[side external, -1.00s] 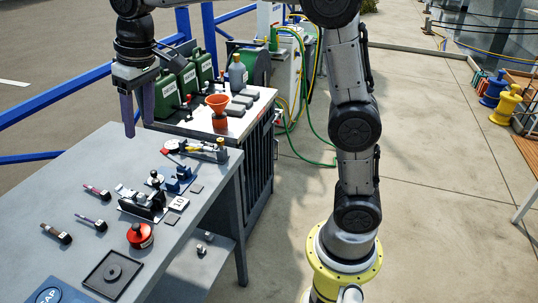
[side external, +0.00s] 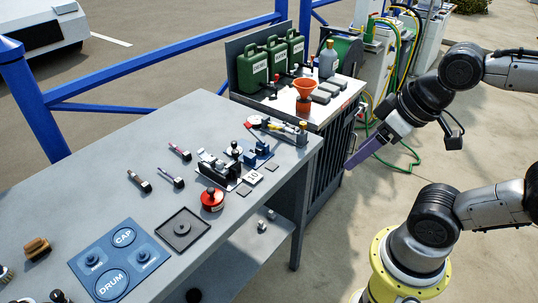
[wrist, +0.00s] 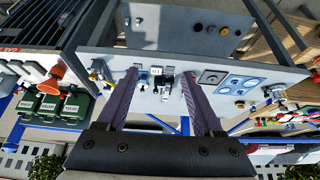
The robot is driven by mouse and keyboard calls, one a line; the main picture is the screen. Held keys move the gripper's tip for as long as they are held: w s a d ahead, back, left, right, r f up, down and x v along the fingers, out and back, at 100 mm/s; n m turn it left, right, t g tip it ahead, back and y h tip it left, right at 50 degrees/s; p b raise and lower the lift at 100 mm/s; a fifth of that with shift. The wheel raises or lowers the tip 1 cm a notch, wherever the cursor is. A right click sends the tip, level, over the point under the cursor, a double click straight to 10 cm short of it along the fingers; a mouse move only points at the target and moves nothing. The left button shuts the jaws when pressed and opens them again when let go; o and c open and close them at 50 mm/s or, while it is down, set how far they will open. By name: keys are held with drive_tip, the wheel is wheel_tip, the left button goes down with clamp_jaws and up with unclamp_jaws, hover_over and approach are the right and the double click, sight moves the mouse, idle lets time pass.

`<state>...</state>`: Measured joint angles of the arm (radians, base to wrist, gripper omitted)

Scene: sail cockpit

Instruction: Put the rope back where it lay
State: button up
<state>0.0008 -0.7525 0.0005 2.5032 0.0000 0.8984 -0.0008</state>
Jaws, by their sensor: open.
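I cannot make out a rope for certain in either view. My gripper (side external: 350,165) hangs in the air off the right side of the grey bench (side external: 120,160), beside the dark cabinet. In the wrist view its two purple fingers stand apart, and my gripper (wrist: 159,76) is open, with nothing held between them. The bench and its small fittings show in the background there. Small coloured items (wrist: 275,122) at the right of the wrist view are too small to identify.
The bench holds a red round part (side external: 212,200), a black square tray (side external: 182,229), a blue mat (side external: 119,260) and several small tools. Green canisters (side external: 252,68) and an orange funnel (side external: 304,92) stand on the cabinet. A green hose (side external: 400,155) lies on the open floor.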

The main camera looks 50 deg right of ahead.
idle(0.3)
drive_tip(key=w+d+r+n+h, duration=0.4)
drive_tip(key=w+d+n+h, duration=0.2)
drive_tip(key=w+d+n, duration=0.25)
drive_tip(key=w+a+n+t+h, duration=0.1)
drive_tip(key=w+a+n+h, duration=0.15)
drive_tip(key=w+n, duration=0.7)
drive_tip(key=w+a+f+n+t, duration=0.35)
drive_tip(key=w+a, duration=0.35)
drive_tip(key=w, duration=0.3)
drive_tip(key=n+t+y, duration=0.2)
drive_tip(key=n, duration=0.6)
approach(179, 183)
drive_tip(key=s+d+r, duration=0.1)
drive_tip(key=d+r, duration=0.4)
drive_tip(key=r, duration=0.3)
drive_tip(key=s+a+f, duration=0.1)
drive_tip(key=f, duration=0.1)
drive_tip(key=a+f+n+y, duration=0.1)
drive_tip(key=a+f, duration=0.1)
drive_tip(key=s+a+f+n, duration=0.1)
drive_tip(key=a+f, duration=0.1)
drive_tip(key=shift+s+f, duration=0.15)
drive_tip(key=shift+s, duration=0.15)
drive_tip(key=shift+t, duration=0.25)
drive_tip(key=x, duration=1.3)
drive_tip(key=shift+w+a+f, duration=0.2)
drive_tip(key=shift+w+f, duration=0.05)
drive_tip(key=shift+w, duration=0.1)
clamp_jaws()
